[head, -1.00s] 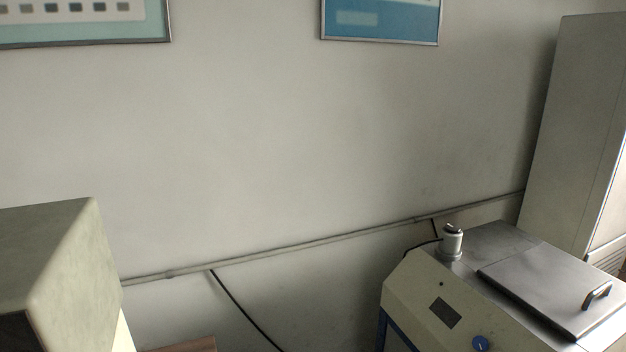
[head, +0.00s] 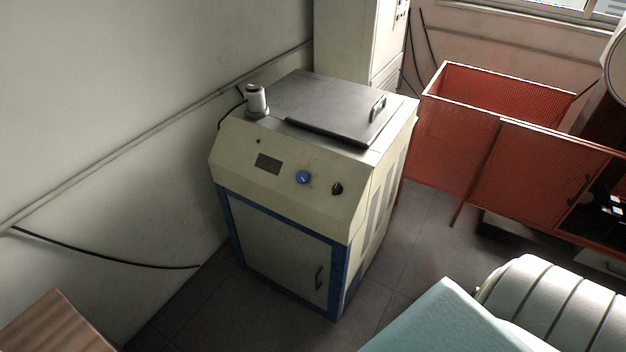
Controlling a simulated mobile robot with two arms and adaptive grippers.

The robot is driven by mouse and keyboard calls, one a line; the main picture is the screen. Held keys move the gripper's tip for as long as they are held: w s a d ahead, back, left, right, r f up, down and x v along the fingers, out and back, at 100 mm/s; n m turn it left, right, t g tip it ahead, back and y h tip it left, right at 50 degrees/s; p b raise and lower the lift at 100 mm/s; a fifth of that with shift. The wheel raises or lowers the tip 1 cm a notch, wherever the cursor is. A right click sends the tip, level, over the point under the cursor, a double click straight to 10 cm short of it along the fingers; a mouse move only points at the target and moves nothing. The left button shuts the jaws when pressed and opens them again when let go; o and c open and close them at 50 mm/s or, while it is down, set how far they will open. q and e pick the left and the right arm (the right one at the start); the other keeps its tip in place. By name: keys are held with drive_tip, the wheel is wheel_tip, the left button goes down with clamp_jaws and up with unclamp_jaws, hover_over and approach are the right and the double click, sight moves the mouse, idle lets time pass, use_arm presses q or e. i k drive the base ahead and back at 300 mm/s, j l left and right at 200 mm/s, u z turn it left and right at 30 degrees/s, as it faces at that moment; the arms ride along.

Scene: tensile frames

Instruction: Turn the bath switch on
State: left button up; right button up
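The bath (head: 290,190) is a cream and blue cabinet with a steel top, standing against the wall in the middle of the head view. Its sloped front panel carries a dark display (head: 268,163), a blue round knob (head: 303,177) and a black switch knob (head: 337,188) at the right. Which position the black switch is in is too small to tell. A steel lid (head: 345,115) with a handle lies shut on top. Neither of my grippers shows in the view.
A red mesh enclosure (head: 480,150) stands to the right. A tall cream cabinet (head: 358,45) is behind the bath. A ribbed white cylinder (head: 545,300) and a pale teal surface (head: 450,325) are at the lower right. A brown wooden top (head: 55,325) is lower left. Floor shows before the bath.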

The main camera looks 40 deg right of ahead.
sight(338, 189)
drive_tip(key=k+z, duration=0.1)
drive_tip(key=z, duration=1.15)
